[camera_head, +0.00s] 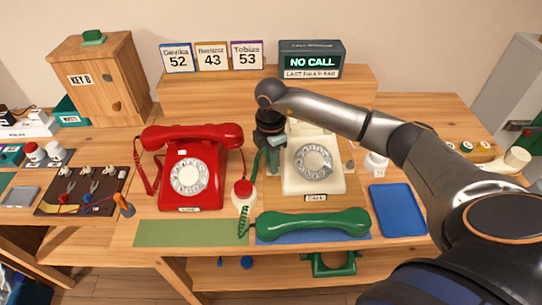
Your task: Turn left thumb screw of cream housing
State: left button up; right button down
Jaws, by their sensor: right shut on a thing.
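The cream housing (328,186) is a dial phone body with a grey dial, standing upright right of the red phone. My right gripper (272,168) points down at the left edge of the cream housing. It is shut on the left thumb screw there; its fingers hide the screw. A small knob that looks like the right thumb screw (350,166) shows at the housing's right edge. The green handset (313,224) lies off the housing, across the blue mat in front. My left gripper is not in view.
A red phone (191,188) stands close to the left. A blue tray (398,210) lies at right. A "NO CALL" display (311,62) stands behind. The green mat (190,233) is clear.

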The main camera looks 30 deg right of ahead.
jog(key=shift+r+m+p, duration=0.15)
jog(key=shift+m+p, duration=0.45)
jog(key=shift+m, duration=0.4)
jog(key=m+p, duration=0.2)
jog(key=m, duration=0.1)
jog(key=shift+m, duration=0.4)
jog(key=shift+m+p, duration=0.75)
jog(key=shift+m, duration=0.05)
jog(key=shift+f, duration=0.2)
jog(key=c, duration=0.7)
grip_release()
notch_tip(320, 180, up, 13)
jog(key=shift+f, duration=0.2)
